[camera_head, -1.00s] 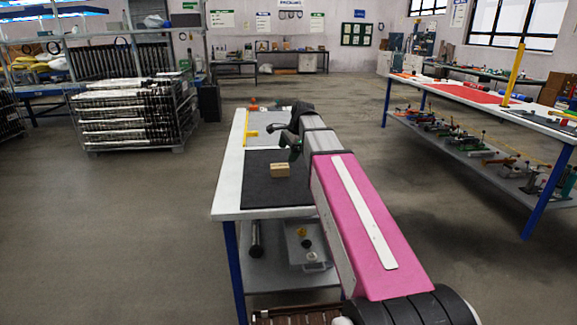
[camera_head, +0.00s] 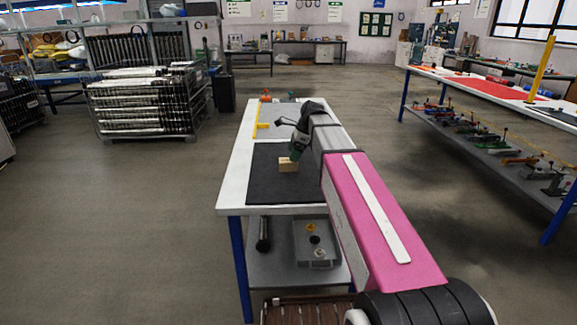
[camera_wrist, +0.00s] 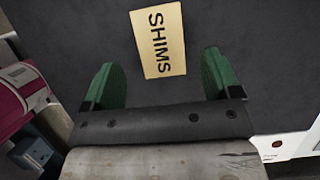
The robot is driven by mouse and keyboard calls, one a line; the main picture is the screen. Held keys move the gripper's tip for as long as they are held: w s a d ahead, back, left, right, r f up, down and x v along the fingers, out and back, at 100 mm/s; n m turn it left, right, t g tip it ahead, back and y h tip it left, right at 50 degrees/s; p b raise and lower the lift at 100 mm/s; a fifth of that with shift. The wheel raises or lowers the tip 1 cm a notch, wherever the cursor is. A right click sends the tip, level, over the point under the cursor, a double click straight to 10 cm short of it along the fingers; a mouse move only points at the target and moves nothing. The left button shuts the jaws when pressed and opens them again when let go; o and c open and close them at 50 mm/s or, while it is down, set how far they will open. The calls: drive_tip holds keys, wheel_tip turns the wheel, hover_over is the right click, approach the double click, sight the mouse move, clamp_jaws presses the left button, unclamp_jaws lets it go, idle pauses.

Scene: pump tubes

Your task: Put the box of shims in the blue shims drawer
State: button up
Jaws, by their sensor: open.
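The box of shims (camera_head: 287,165) is a small tan box on the dark mat (camera_head: 262,190) of the white-topped workbench. In the wrist view the box (camera_wrist: 160,40) shows its top with the word SHIMS, just ahead of and between the fingertips. My gripper (camera_wrist: 160,72) is open and empty, with green fingers spread to either side of the box's near end; contact cannot be told. In the head view my gripper (camera_head: 295,153) is over the mat close to the box. I cannot make out a blue shims drawer in these frames.
A yellow tool (camera_head: 262,125) lies further back on the bench. A grey bin (camera_head: 315,242) and a dark cylinder (camera_head: 263,234) are on the lower shelf. A long bench with a red mat (camera_head: 490,88) stands at right. Open floor lies to the left.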

sight(288, 161)
drive_tip(key=x, duration=0.5)
drive_tip(key=shift+a+r, duration=0.1)
drive_tip(key=shift+a, duration=0.05)
drive_tip(key=c, duration=1.1)
